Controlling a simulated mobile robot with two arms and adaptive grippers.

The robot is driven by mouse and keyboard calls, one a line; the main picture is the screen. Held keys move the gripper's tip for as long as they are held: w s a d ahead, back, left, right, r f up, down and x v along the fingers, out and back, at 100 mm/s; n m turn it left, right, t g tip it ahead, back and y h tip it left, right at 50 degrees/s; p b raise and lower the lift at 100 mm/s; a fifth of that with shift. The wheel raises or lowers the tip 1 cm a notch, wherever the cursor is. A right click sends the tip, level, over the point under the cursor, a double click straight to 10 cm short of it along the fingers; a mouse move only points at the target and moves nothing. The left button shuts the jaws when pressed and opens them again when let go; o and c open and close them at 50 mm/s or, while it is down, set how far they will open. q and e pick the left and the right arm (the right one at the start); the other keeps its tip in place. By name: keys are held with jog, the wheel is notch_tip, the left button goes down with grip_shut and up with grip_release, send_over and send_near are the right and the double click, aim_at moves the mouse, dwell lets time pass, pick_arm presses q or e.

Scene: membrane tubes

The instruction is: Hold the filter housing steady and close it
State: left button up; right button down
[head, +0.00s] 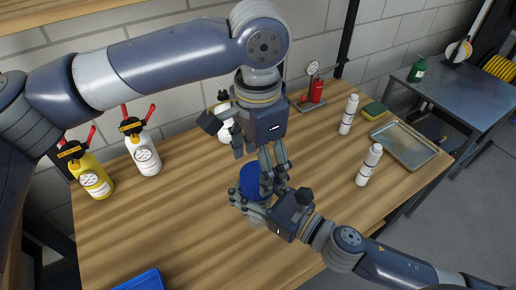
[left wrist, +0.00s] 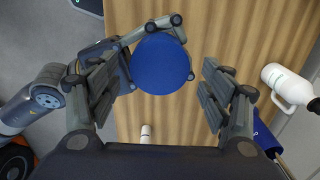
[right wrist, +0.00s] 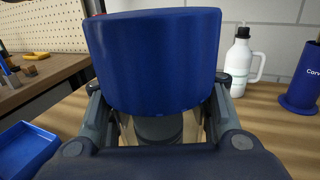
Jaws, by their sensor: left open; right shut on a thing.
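The filter housing stands upright on the wooden table, with a wide blue cap (head: 250,180) on top of a clear body (right wrist: 190,128). A dark grey cylinder (right wrist: 160,130) shows inside the body in the right wrist view. I cannot tell how tightly the cap sits. My right gripper (head: 250,204) is shut on the body, below the cap. My left gripper (head: 270,182) is open and points down from above, in front of the cap in the head view. In the left wrist view the round cap top (left wrist: 162,64) shows between its spread fingers, toward the far side.
A yellow bottle (head: 92,180) and a white bottle (head: 144,155) stand at the back left. A wash bottle (right wrist: 240,60) and blue cup (right wrist: 303,80) stand behind. Two small white bottles, a metal tray (head: 405,145) and a blue bin (head: 142,281) lie around.

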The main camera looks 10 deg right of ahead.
aim_at(258, 174)
pick_arm(q)
jog(key=shift+f, duration=2.15)
jog(key=c, duration=1.1)
jog(key=shift+m, duration=0.5)
jog(key=shift+c, duration=0.2)
jog(key=o, duration=1.3)
jog(key=shift+c, duration=0.2)
notch_tip(258, 174, up, 12)
